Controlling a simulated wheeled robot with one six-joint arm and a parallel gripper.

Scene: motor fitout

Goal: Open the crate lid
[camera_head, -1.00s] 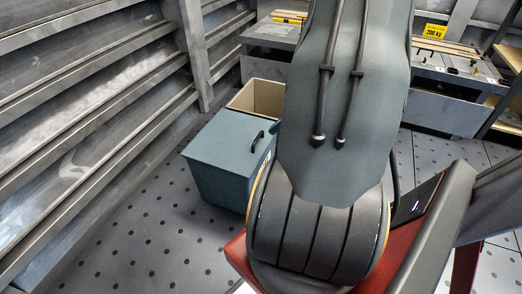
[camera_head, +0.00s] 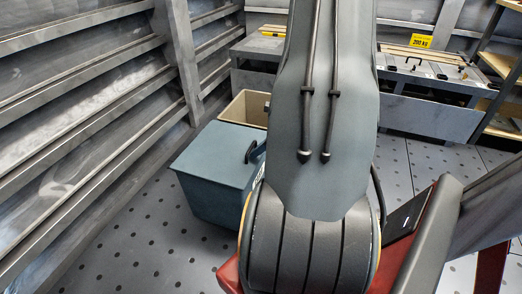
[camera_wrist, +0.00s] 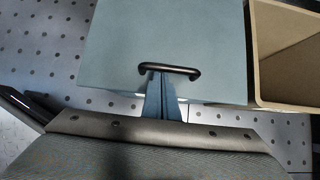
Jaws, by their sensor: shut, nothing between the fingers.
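The blue-grey crate (camera_head: 207,190) stands on the floor to the left of my arm in the head view. Its flat lid (camera_head: 212,150) lies closed on top. A black bar handle (camera_head: 253,152) sits near the lid's edge on the side toward my arm. In the wrist view the lid (camera_wrist: 170,35) fills the upper middle, with the handle (camera_wrist: 170,69) near its lower edge. My gripper (camera_wrist: 157,78) has its blue fingers shut and empty, with tips at the handle in the picture. I cannot tell whether they touch it. My arm hides the gripper in the head view.
An open tan box (camera_head: 246,108) stands right behind the crate and also shows in the wrist view (camera_wrist: 285,55). Slatted metal wall panels (camera_head: 80,110) run along the left. Grey workbenches (camera_head: 430,105) stand at the back. The dotted floor (camera_head: 130,240) left of the crate is clear.

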